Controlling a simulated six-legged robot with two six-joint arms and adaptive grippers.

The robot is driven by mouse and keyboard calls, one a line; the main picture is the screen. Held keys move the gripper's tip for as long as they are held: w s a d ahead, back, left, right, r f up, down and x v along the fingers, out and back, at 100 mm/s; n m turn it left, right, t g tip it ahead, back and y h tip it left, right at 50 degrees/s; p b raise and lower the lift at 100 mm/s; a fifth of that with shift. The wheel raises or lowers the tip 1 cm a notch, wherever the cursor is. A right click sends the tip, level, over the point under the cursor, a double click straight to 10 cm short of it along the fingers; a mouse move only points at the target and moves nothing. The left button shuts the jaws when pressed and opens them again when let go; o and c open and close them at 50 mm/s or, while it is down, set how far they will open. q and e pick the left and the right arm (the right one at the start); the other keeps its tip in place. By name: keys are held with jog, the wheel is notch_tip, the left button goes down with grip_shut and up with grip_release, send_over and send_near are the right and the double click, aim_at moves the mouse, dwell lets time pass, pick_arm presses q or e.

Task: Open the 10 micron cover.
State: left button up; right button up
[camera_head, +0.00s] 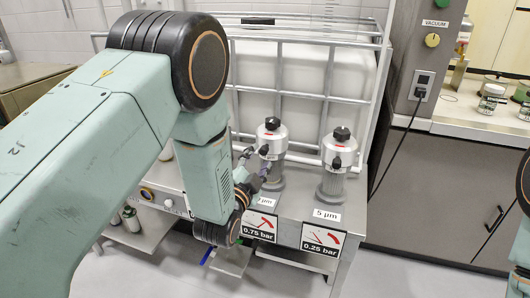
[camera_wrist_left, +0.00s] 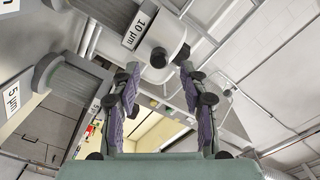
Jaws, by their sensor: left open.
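In the left wrist view, a 10 µm label (camera_wrist_left: 140,27) sits beside a filter housing with a pale rounded cover (camera_wrist_left: 168,35) and a black knob on its end. My left gripper (camera_wrist_left: 160,68) is open, its two fingers spread apart with the cover just beyond the tips. In the head view, my left gripper (camera_head: 256,161) is by the left of two visible silver-topped housings (camera_head: 272,133). That housing's µm label (camera_head: 266,200) is partly hidden by my arm. I cannot tell whether the fingers touch the cover. My right gripper is outside the head view.
Another housing (camera_head: 338,150) with a 5 µm label (camera_head: 327,215) stands to the right. Pressure signs (camera_head: 323,238) hang on the bench front. A white tank in a metal cage (camera_head: 300,85) is behind. My left arm hides much of the bench's left part.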

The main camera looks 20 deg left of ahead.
aim_at(263, 152)
pick_arm(q)
jog(key=w, duration=0.5)
jog(key=shift+f, duration=0.1)
jog(key=shift+d, duration=0.15)
jog(key=shift+c, duration=0.2)
jog(key=c, duration=0.3)
grip_shut()
